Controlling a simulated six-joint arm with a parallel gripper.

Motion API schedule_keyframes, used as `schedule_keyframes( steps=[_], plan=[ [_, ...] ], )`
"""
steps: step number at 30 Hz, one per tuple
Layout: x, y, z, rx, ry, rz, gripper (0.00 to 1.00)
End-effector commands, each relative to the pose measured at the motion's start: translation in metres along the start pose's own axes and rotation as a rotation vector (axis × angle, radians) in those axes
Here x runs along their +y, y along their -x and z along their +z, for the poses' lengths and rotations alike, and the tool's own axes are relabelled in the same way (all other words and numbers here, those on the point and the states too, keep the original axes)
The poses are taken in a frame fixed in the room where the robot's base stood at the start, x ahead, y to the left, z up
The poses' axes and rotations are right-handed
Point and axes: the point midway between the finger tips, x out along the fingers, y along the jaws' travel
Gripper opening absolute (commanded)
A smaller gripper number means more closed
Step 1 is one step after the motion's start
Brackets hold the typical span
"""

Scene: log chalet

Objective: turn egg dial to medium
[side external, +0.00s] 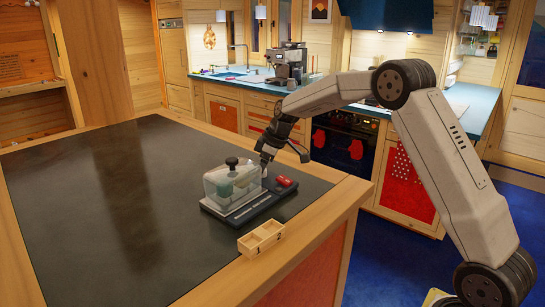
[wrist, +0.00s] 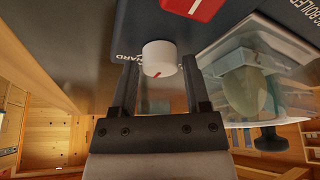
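The egg boiler (side external: 238,209) sits on the dark tabletop, with a clear lid (side external: 222,184) and a black knob on top. In the wrist view, its white egg dial (wrist: 160,57) carries a red mark, and the word HARD (wrist: 124,58) is partly visible beside it. Eggs (wrist: 244,90) show through the clear lid. My gripper (wrist: 160,62) is open, pointing at the dial, one finger on each side with a visible gap. In the side view my gripper (side external: 267,158) is at the boiler's far side and the dial is hidden.
A red switch (side external: 284,181) is on the boiler's right end, close to my gripper. A small two-compartment wooden tray (side external: 261,238) stands near the table's front-right edge. The dark tabletop (side external: 110,200) to the left is clear.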

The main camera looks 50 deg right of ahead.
Motion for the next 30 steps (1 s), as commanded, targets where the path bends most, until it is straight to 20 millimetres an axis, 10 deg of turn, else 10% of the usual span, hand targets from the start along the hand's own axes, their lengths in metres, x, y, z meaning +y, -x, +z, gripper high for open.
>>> schedule_keyframes(
  steps=[13, 30],
  plan=[
    [0.0, 0.009, 0.0, 0.0, -0.001, 0.0, 0.6],
    [0.0, 0.073, 0.0, 0.001, -0.001, 0.001, 0.6]
  ],
)
